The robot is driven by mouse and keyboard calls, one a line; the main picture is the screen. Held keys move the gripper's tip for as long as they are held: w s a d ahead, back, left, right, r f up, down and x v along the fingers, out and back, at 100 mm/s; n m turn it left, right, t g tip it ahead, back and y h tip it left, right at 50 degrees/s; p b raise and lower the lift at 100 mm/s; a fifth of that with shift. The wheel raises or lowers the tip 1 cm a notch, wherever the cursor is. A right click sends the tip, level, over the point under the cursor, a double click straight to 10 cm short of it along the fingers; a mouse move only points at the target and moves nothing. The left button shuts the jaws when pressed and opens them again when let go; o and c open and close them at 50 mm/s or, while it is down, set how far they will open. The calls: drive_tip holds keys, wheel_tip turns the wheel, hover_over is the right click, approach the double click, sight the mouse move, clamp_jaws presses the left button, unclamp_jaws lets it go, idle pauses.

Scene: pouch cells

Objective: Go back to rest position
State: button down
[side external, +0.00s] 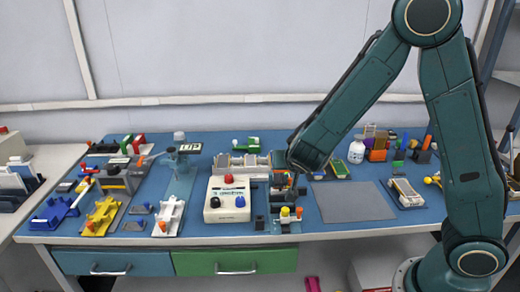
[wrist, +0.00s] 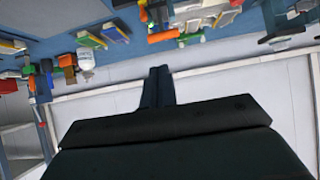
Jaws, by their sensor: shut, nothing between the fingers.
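My gripper (wrist: 158,88) shows in the wrist view as two dark fingers pressed together, with nothing between them. The wrist view looks across the bench toward the wall, and the fingertips stand out against the pale wall below the bench edge. In the side external view my teal arm reaches in from the right and bends down over the middle of the bench.
The blue bench (side external: 345,232) holds a white control box (side external: 227,203) with a red button, yellow and white fixtures on the left, and a white bottle (side external: 356,151) at the back, also in the wrist view (wrist: 86,60). A grey mat (side external: 350,201) right of centre is bare.

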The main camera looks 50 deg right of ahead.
drive_tip(key=s+a+r+n+y, duration=0.2)
drive_tip(key=s+r+n, duration=0.1)
drive_tip(key=s, duration=0.5)
drive_tip(key=s+a+r+n+g+y, duration=0.1)
drive_tip(key=s+a+r+n+y, duration=0.1)
drive_tip(key=s+r, duration=0.4)
drive_tip(key=s+a+r+n+g+y, duration=0.1)
drive_tip(key=s+a+r+n+y, duration=0.1)
drive_tip(key=s, duration=0.8)
wheel_tip(320, 180, up, 2)
drive_tip(key=shift+a+r+n+y, duration=0.2)
drive_tip(key=shift+a+n+y, duration=0.15)
drive_tip(key=shift+n+y, duration=0.55)
